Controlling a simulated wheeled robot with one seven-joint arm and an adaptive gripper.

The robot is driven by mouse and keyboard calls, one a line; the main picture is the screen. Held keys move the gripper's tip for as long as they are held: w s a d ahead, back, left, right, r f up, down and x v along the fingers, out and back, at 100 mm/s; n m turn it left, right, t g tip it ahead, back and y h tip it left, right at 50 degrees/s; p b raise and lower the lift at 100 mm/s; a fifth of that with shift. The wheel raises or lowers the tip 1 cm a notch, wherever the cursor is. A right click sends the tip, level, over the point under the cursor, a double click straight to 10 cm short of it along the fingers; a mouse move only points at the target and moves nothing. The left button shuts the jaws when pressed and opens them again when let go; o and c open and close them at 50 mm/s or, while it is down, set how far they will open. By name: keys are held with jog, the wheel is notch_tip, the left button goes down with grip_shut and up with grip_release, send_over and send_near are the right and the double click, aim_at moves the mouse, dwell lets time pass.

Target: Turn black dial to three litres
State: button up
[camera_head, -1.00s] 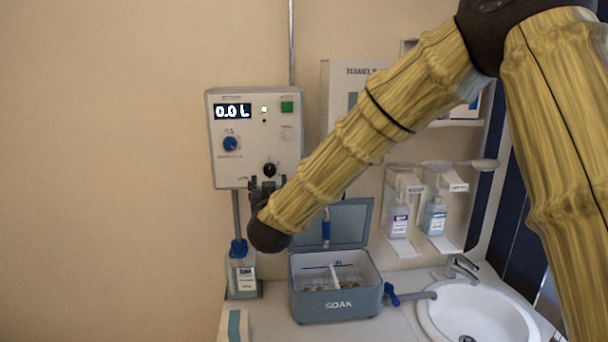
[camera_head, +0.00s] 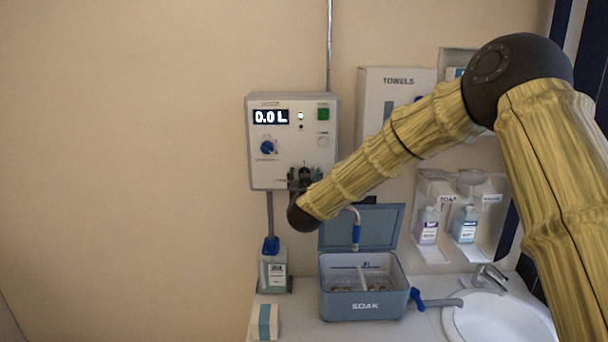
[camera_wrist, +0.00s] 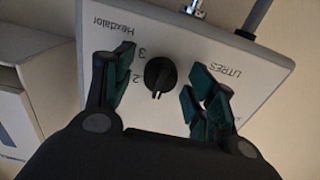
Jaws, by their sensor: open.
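The black dial (camera_wrist: 160,74) is on the white dispenser panel (camera_wrist: 200,40). In the wrist view it lies between the two fingers of my open gripper (camera_wrist: 155,78). The fingers stand apart on either side, with no clear contact. A pale mark on the dial points towards the bottom of the wrist picture. The printed 3 and 2 are left of the dial; other numbers are hidden. In the head view my gripper (camera_head: 304,182) is at the panel's lower right and largely hides the dial.
A blue knob (camera_head: 267,148) and green button (camera_head: 323,114) are on the same panel. Below stand an open SOAK box (camera_head: 365,309) and a bottle (camera_head: 275,275). A towel dispenser (camera_head: 390,90) is to the right. The wall left of the panel is clear.

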jog(key=shift+s+a+r, duration=0.1)
jog(key=shift+r, duration=0.1)
jog(key=shift+f, duration=0.1)
jog(key=shift+c, duration=1)
jog(key=c, duration=0.9)
jog(key=shift+o, duration=0.2)
